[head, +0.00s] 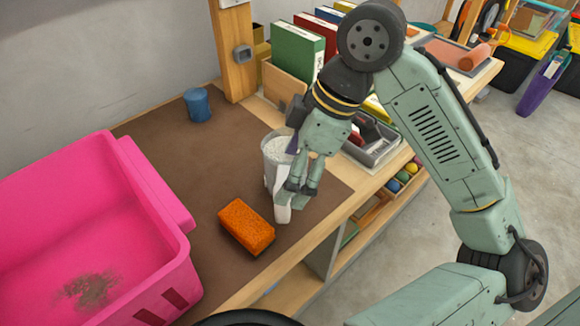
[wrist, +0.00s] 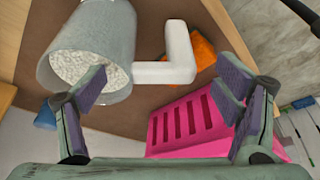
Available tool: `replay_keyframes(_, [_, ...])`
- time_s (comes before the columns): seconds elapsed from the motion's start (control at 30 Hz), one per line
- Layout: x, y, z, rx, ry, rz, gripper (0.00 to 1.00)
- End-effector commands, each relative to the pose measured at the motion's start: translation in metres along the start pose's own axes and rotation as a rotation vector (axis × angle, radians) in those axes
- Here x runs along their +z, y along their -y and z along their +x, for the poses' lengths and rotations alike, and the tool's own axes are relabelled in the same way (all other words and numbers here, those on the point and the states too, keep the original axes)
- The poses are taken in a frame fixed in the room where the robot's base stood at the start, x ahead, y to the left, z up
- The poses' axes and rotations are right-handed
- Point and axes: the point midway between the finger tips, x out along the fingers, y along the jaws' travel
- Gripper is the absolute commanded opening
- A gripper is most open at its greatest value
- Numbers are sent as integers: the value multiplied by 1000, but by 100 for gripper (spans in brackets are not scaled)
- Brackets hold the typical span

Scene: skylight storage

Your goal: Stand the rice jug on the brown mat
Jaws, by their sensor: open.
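The rice jug (head: 269,172) is a grey jug filled with white rice, with a white handle. In the head view it looks upright at the right part of the brown mat (head: 165,150); its base is partly hidden. My gripper (head: 298,189) is at the jug's handle side, pointing down, with its fingers by the handle. In the wrist view the jug (wrist: 92,45) is at upper left and its handle (wrist: 178,55) lies between the lines of the spread fingers (wrist: 160,95). The fingers are open; I cannot tell whether they touch the handle.
An orange sponge (head: 246,227) lies on the mat in front of the jug. A large pink bin (head: 160,180) stands at left. A blue cup (head: 197,105) is at the back. Binders (head: 297,52) and a grey tray (head: 375,150) stand behind and right. Mat between cup and sponge is clear.

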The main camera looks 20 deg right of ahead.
Motion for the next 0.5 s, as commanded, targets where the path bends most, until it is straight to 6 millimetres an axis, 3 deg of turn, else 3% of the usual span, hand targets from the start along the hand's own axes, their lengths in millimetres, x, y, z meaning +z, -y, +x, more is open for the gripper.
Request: replay_keyframes(0.5, [-1,0,-23,0,-1,0,84])
